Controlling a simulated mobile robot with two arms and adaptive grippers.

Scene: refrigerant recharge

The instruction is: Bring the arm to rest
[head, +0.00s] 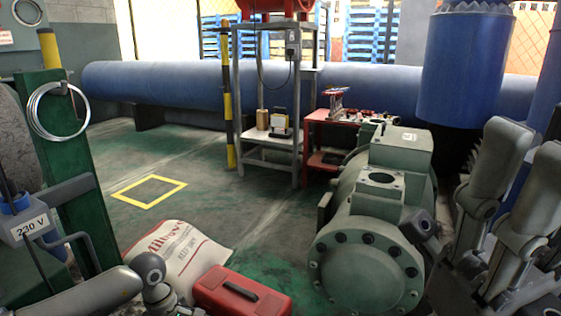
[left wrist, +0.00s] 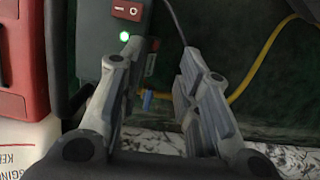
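My left arm (head: 85,298) comes in at the bottom left of the head view, and its gripper is not visible there. In the left wrist view my left gripper (left wrist: 160,55) is open, with nothing between its fingers. Beyond it is a dark grey box with a red rocker switch (left wrist: 127,11) and a lit green lamp (left wrist: 124,36). My right gripper (head: 523,150) stands up large at the right edge of the head view. Its two fingers are apart with nothing visible between them.
A green-grey compressor (head: 365,260) fills the lower middle right, close to my right gripper. A red toolbox (head: 240,294) and a white sack (head: 178,252) lie on the floor. A yellow cable (left wrist: 262,60) runs behind my left gripper. Open floor surrounds the yellow square (head: 148,190).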

